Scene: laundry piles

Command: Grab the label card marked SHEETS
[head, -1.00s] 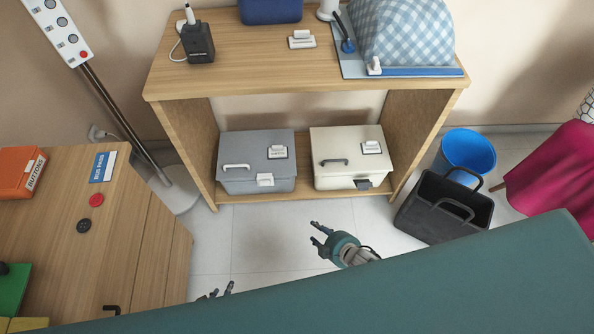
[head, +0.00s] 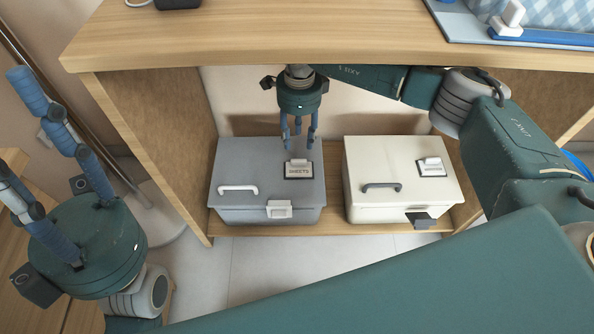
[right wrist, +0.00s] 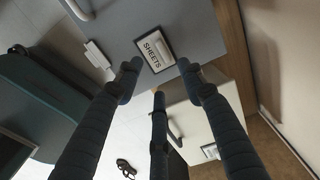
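The label card marked SHEETS (head: 299,169) lies on the lid of the grey box (head: 240,165), right of its handle. The card also shows in the right wrist view (right wrist: 155,49), its print readable, just beyond my fingertips. My right gripper (head: 298,142) points down above the grey lid, at the card's far side. Its fingers are spread and empty; they appear apart from the card. My left gripper (head: 50,130) is raised at the left of the head view, its blue fingers spread, holding nothing.
A cream box (head: 405,165) stands to the right on the same shelf, with its own card (head: 431,167) on the lid. The wooden tabletop (head: 300,42) is close above my right arm. Side panels bound the shelf.

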